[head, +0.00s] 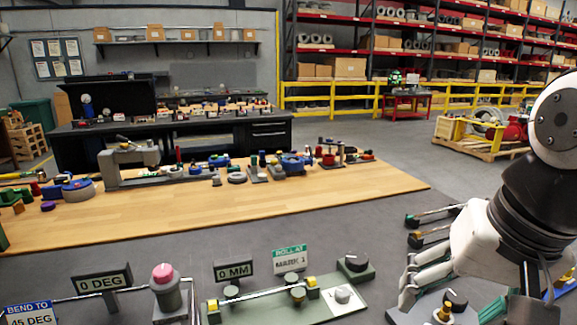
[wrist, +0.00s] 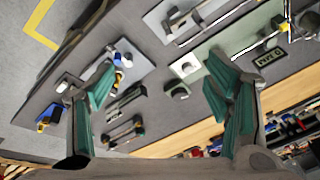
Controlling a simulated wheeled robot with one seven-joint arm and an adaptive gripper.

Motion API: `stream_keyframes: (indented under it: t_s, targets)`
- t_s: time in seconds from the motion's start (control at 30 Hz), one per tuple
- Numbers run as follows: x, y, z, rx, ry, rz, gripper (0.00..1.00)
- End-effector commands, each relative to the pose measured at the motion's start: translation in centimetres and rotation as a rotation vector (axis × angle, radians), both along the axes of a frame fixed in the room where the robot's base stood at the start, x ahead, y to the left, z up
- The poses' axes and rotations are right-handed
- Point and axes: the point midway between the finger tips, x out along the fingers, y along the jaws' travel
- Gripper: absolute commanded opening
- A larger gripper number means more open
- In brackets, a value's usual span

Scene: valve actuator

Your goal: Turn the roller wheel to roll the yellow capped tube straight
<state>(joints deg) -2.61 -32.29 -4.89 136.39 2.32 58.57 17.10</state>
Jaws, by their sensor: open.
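The yellow capped tube (head: 262,295) lies across the rollers on a green base plate (head: 330,312) at the bottom middle of the head view. A yellow cap shows at each end. A dark roller wheel (head: 353,263) stands on a block at the plate's back right corner. A white switch-like piece (head: 343,293) sits in front of it. My gripper (head: 408,282) is open and empty, right of the plate. In the wrist view its teal fingers (wrist: 160,62) are spread above the stations.
Left of the plate stands a bending station with a pink-topped post (head: 164,290) and a 0 DEG display (head: 101,282). Small fixtures (head: 433,215) lie near my arm on the right. A wooden bench (head: 260,209) crowded with tools stands behind.

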Motion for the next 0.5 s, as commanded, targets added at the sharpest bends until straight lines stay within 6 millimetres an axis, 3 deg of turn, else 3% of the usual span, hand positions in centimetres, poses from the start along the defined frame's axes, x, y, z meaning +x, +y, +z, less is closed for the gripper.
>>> stream_keyframes:
  t_s: [0.03,0.2,0.5]
  targets:
    - [-1.5,0.0,-0.4,-0.042,-0.023,0.072,0.72]
    - [-4.2,-0.1,-1.7,-0.153,-0.064,0.254,0.72]
    - [-5.0,-0.2,-2.3,-0.192,-0.073,0.318,0.72]
